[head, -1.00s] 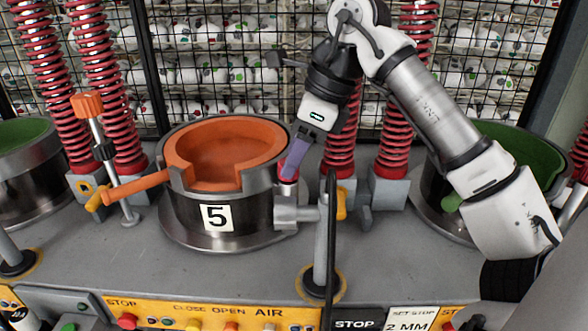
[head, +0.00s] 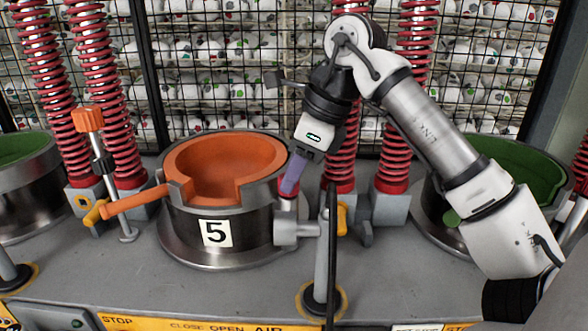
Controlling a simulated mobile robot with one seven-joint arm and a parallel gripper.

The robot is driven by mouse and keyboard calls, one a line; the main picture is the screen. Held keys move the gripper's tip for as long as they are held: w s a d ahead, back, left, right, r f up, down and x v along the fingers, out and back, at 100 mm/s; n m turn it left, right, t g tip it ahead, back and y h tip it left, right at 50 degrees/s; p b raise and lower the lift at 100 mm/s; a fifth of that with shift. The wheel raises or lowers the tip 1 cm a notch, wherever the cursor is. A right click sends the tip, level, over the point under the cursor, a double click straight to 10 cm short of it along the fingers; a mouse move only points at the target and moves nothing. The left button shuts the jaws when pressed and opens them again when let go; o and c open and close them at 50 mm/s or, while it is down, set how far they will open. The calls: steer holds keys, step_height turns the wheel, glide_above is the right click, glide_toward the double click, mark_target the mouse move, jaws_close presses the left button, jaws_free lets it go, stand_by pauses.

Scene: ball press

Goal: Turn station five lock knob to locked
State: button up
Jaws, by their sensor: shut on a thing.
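Station five is a round metal mold (head: 205,232) with an orange lining (head: 225,172) and a white "5" label (head: 216,233) on its front.
A grey post (head: 318,250) and a dark upright rod (head: 332,250) stand just right of the knob. An orange-topped clamp (head: 88,119) and orange handle (head: 135,200) are at left. Red springs (head: 340,150) and a wire fence stand behind. A green-lined mold (head: 520,165) is at right.

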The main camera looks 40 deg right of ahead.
steer(key=m+b, duration=0.1)
steer(key=m, duration=0.1)
steer(key=m+t+h+b, duration=0.1)
steer(key=m+b, duration=0.1)
steer(key=shift+s+a+f, duration=0.1)
steer(key=shift+a+f, duration=0.05)
steer(key=shift+a+m+h+b, duration=0.15)
steer(key=shift+m+h+b, duration=0.8)
steer(key=shift+m, duration=1.25)
steer(key=o, duration=1)
steer(key=p+v, duration=0.3)
steer(key=v, duration=0.1)
steer(key=p+v, duration=0.3)
steer(key=v, duration=0.2)
steer(key=p+v, duration=0.3)
steer(key=v, duration=0.2)
steer(key=shift+s+a, duration=0.15)
steer(key=shift+s, duration=0.15)
